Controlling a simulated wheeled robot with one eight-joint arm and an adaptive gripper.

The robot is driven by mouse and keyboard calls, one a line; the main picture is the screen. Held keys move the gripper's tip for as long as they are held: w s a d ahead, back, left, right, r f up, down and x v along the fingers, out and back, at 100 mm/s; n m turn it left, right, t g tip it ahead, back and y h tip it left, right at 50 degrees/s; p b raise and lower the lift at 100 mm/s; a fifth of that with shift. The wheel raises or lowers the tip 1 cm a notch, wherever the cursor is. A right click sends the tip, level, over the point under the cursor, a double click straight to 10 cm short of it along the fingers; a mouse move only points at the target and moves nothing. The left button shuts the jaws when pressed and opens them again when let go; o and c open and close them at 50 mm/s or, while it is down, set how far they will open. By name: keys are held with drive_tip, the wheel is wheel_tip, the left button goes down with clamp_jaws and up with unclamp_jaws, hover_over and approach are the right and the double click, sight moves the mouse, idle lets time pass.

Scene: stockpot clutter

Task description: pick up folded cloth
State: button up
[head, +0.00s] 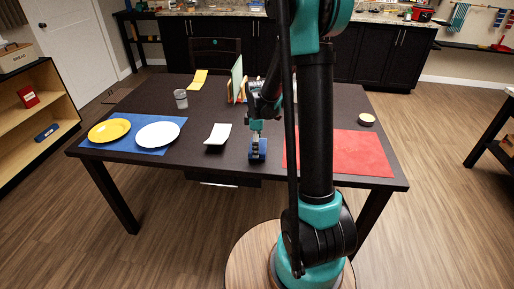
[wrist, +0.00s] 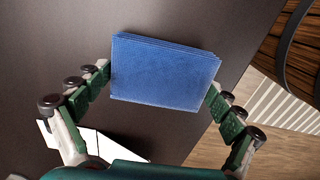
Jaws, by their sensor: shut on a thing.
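The folded cloth (wrist: 163,73) is a blue, layered square in the middle of the wrist view. In the head view the folded cloth (head: 261,156) shows as a small blue piece near the table's front edge. My gripper (wrist: 163,82) has its two green-padded fingers on the left and right edges of the cloth and is shut on it. In the head view my gripper (head: 257,141) points down at the cloth. I cannot tell whether the cloth touches the table.
The dark table (head: 190,173) also bears a white sheet (head: 218,134), a blue mat (head: 165,147) with yellow (head: 109,130) and white plates (head: 158,135), a glass (head: 181,98), a red mat (head: 350,155) and an upright rack (head: 238,82). My arm hides part of the table.

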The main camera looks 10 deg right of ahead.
wheel_tip(320, 180, up, 19)
idle(0.4)
drive_tip(key=shift+r, duration=0.1)
drive_tip(key=o, duration=0.5)
drive_tip(key=c, duration=0.4)
drive_tip(key=shift+o, duration=0.2)
drive_tip(key=shift+d, duration=0.1)
